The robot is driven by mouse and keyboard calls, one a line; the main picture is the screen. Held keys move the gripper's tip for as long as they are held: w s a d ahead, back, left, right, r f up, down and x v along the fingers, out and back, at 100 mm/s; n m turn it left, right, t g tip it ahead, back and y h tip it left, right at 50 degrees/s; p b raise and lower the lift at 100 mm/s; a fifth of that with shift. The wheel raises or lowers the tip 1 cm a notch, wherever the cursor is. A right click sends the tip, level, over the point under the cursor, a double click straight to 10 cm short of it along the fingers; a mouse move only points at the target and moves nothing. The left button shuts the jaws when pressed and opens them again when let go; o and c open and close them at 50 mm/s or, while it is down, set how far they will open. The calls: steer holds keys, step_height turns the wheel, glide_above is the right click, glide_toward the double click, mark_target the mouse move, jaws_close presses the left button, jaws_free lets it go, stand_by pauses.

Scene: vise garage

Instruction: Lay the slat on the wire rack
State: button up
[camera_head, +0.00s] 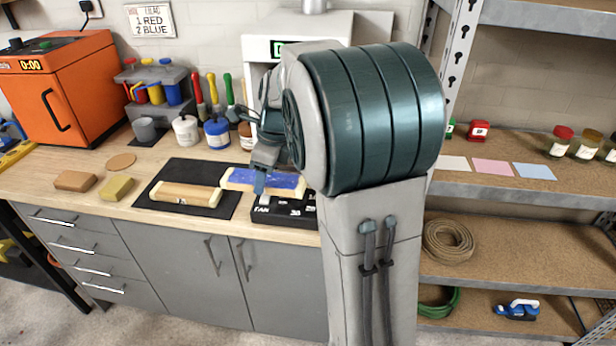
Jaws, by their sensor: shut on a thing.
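A slat (241,177) with a blue top and cream edges is at the middle of the bench, partly hidden by my arm. My gripper (260,184) is shut on it, with a blue-grey finger showing at its front side. The slat is over the back of a black labelled unit (268,212); I cannot tell whether they touch. I cannot make out a wire rack; part of the bench is hidden behind my arm. Another piece, with a tan-brown top and cream edges (186,194), lies on a black mat (160,176) to the left.
Paint pots (217,134) and upright brushes stand behind. An orange oven (62,90) stands at the back left. Shelves (510,180) stand at right.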

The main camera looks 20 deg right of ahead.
steer(key=d+m, duration=0.1)
steer(key=d, duration=0.1)
steer(key=w+d+m+b, duration=0.1)
steer(key=d, duration=0.1)
steer(key=w+d+m, duration=0.1)
steer(key=d+m, duration=0.1)
steer(key=shift+d+t, duration=0.15)
steer(key=shift+t, duration=0.25)
steer(key=w+d+f, duration=0.1)
steer(key=w+d, duration=0.1)
steer(key=w+d+f, duration=0.2)
steer(key=w+d, duration=0.1)
steer(key=w+d+f, duration=0.2)
steer(key=d, duration=0.1)
steer(key=shift+w+d+f, duration=0.1)
steer(key=shift+w+f, duration=0.15)
steer(key=shift+w, duration=0.15)
steer(key=shift+w+d+f+p, duration=0.35)
steer(key=shift+w+d+f, duration=0.65)
steer(key=shift+f, duration=0.15)
steer(key=o, duration=1.1)
steer(key=shift+f, duration=0.15)
steer(key=shift+o, duration=0.2)
